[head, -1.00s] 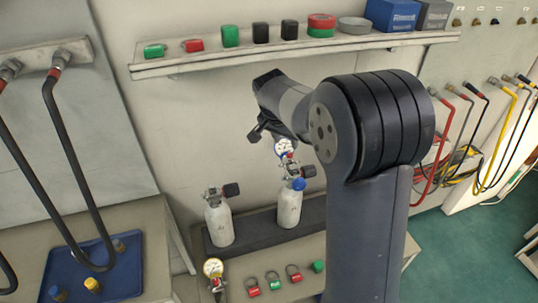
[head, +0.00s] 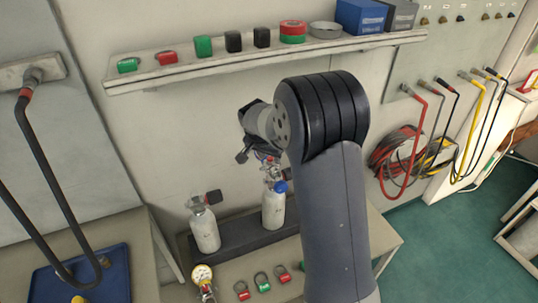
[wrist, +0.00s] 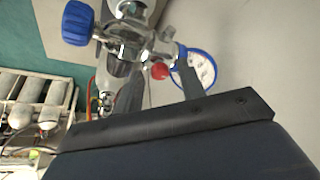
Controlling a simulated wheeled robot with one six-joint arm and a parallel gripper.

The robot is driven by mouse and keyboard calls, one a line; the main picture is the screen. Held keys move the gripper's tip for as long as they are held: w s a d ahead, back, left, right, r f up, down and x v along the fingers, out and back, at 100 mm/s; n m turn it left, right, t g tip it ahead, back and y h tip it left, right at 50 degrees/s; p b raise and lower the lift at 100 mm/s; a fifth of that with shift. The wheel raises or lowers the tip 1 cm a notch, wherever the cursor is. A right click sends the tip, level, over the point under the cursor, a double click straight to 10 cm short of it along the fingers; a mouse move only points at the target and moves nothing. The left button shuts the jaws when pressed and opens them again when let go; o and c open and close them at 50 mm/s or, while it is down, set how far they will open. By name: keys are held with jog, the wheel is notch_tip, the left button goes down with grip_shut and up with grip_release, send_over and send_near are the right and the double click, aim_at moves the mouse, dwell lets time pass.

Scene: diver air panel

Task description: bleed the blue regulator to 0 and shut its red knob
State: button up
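The blue regulator (wrist: 135,38) is chrome and sits on the right white cylinder (head: 273,210) on the bench. Its blue handwheel (wrist: 78,22) is at upper left in the wrist view and also shows in the head view (head: 280,187). Its blue-rimmed gauge (wrist: 207,66) is partly behind a finger; I cannot read the needle. The small red knob (wrist: 160,71) lies between my two finger tips in the wrist view. My gripper (wrist: 156,78) is open around or just short of it; contact cannot be told. In the head view my gripper (head: 256,157) hides the regulator's top.
A second white cylinder (head: 205,230) with a black knob stands to the left in the same dark rack (head: 236,238). A yellow-rimmed gauge (head: 203,274) and several tags lie in front. A loaded shelf (head: 200,73) runs above. Hoses hang at right.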

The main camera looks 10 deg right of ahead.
grip_shut()
jog(key=shift+n, duration=0.3)
jog(key=n, duration=0.1)
jog(key=n+y+b, duration=0.1)
jog(key=n, duration=0.1)
jog(key=shift+s+d+n+t+y, duration=0.1)
jog(key=shift+d+n+t+y, duration=0.1)
jog(key=shift+n+t+y, duration=0.15)
jog(key=n+y+b, duration=0.1)
jog(key=n, duration=0.3)
jog(key=shift+d+f+n+y+b, duration=0.1)
jog(key=shift+d+n+y+b, duration=0.15)
jog(key=shift+y+b, duration=0.1)
jog(key=n+y+b, duration=0.1)
jog(key=n, duration=0.2)
jog(key=n+y+b, duration=0.1)
jog(key=n+b, duration=0.1)
jog(key=n, duration=0.1)
jog(key=shift+d, duration=0.15)
jog(key=n+g, duration=0.1)
jog(key=n, duration=0.1)
jog(key=n+y+b, duration=0.1)
jog(key=n, duration=0.1)
jog(key=n+g, duration=0.1)
jog(key=n, duration=0.1)
jog(key=shift+w+d+n+g+y, duration=0.1)
jog(key=shift+w+n+g+y, duration=0.2)
jog(key=shift+g, duration=0.05)
